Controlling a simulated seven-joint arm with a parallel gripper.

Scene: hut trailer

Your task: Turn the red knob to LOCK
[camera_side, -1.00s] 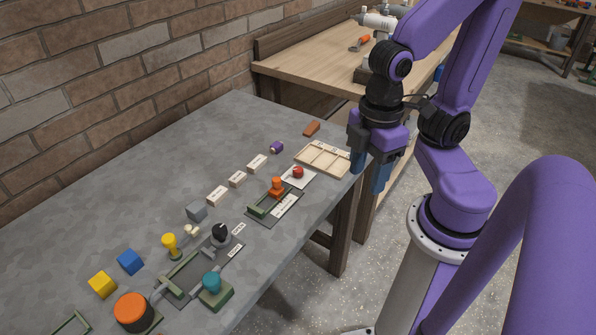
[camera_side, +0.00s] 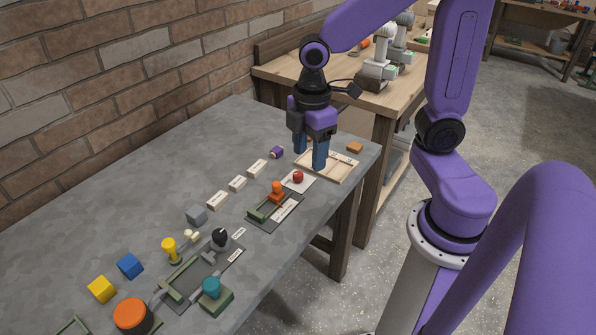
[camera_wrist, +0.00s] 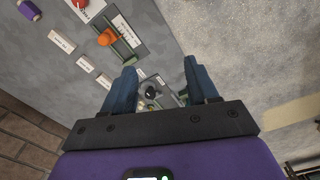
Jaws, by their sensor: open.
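The small red knob (camera_side: 298,176) sits on a white plate (camera_side: 308,184) near the table's right edge. In the wrist view the red knob (camera_wrist: 80,3) is cut by the top edge, left of my fingers; its plate (camera_wrist: 96,8) carries lettering too small to read. I cannot tell which way the knob points. My gripper (camera_side: 311,160) points down over the shallow wooden tray (camera_side: 345,174), just behind the knob and apart from it. Its blue fingers are open and empty, and both show in the wrist view (camera_wrist: 161,80).
An orange-topped green fixture (camera_side: 277,192) stands close in front of the knob. White labelled blocks (camera_side: 237,184) and a purple piece (camera_side: 277,152) lie to the left. Black (camera_side: 220,238) and teal (camera_side: 211,287) knobs stand farther forward. A brick wall bounds the table behind.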

